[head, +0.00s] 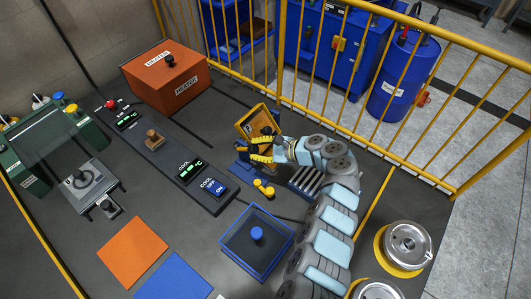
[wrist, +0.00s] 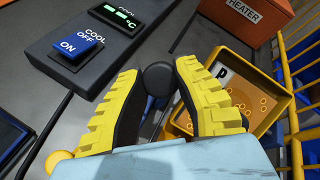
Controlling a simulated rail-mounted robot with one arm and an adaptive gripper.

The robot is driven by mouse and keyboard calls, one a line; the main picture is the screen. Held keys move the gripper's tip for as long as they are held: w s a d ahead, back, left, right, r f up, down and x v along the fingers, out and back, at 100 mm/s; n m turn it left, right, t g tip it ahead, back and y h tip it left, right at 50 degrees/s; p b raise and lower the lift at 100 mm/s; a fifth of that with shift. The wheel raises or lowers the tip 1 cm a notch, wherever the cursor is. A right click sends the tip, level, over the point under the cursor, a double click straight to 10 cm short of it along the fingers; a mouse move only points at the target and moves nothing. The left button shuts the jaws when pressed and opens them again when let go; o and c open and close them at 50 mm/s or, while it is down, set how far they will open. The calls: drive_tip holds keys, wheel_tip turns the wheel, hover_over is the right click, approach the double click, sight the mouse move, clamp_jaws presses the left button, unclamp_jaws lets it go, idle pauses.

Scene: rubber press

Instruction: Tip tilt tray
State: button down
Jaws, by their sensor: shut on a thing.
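The tilt tray (head: 246,119) is a yellow-orange, shallow box marked P, standing steeply tilted near the back fence. In the wrist view the tray (wrist: 281,88) is right of my fingers, with several small orange rings or marks on its inner face. My gripper (head: 262,149) has yellow ribbed fingers at the tray's front side. In the wrist view my gripper (wrist: 160,92) is shut on a round black knob (wrist: 157,76), which sits between the fingertips. The knob's link to the tray is mostly hidden.
An orange heater box (head: 165,85) stands at the back left. A control panel with the COOL switch (head: 214,187) lies left of the tray. A blue box with a knob (head: 240,255) is in front. A yellow fence (head: 350,110) runs close behind.

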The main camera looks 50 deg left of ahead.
idle(0.4)
drive_tip(key=shift+f, duration=0.1)
drive_tip(key=c, duration=0.7)
unclamp_jaws()
drive_tip(key=shift+s+a, duration=0.1)
drive_tip(key=shift+s, duration=0.05)
drive_tip(key=shift+v, duration=6.15)
